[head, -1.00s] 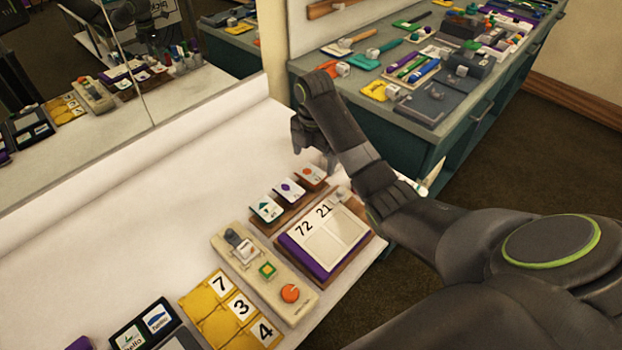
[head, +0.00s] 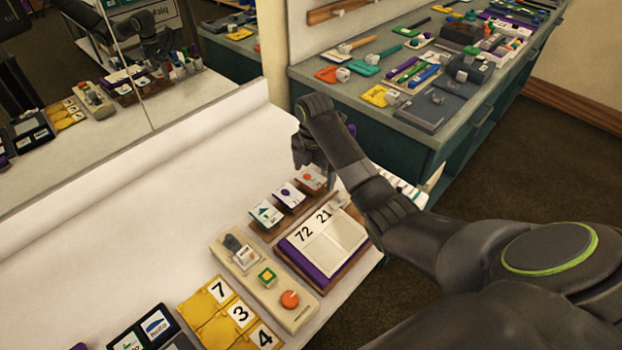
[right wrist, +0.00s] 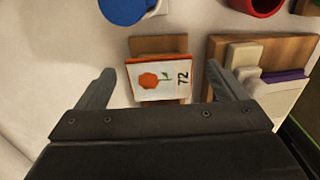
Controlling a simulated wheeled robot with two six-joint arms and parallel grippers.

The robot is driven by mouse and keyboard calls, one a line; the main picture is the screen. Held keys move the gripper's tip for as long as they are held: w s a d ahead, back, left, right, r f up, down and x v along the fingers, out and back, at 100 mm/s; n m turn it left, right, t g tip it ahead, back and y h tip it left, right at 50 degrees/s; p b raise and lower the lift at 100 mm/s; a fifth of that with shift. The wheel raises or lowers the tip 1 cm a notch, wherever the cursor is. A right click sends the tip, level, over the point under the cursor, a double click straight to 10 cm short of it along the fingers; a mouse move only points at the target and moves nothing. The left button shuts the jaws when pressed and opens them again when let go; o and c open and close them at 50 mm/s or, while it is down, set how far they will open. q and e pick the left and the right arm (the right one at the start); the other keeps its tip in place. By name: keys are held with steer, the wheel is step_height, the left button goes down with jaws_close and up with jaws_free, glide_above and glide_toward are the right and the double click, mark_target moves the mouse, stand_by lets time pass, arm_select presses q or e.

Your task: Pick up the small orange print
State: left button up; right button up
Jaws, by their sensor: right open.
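My right gripper (right wrist: 160,84) is open, one finger to each side of the print with gaps between. In the head view my right gripper (head: 312,158) is just behind the print, partly hidden by its own arm. My left gripper is not in view.
Green (head: 266,214) and purple (head: 289,195) prints stand beside it. A wooden tray (right wrist: 222,52) lies close to the right finger. A blue round object (right wrist: 125,10) and a red one (right wrist: 262,5) lie beyond. The white table (head: 150,225) is clear at left.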

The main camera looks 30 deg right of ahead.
mark_target(314, 177)
steer(key=shift+f, duration=0.1)
stand_by(0.3)
steer(key=c, duration=1.1)
steer(key=shift+o, duration=0.2)
steer(key=shift+b, duration=0.35)
step_height(314, 177, up, 4)
steer(key=shift+w+f, duration=0.1)
step_height(314, 177, up, 7)
steer(key=p, duration=0.7)
steer(key=shift+a+f, duration=0.15)
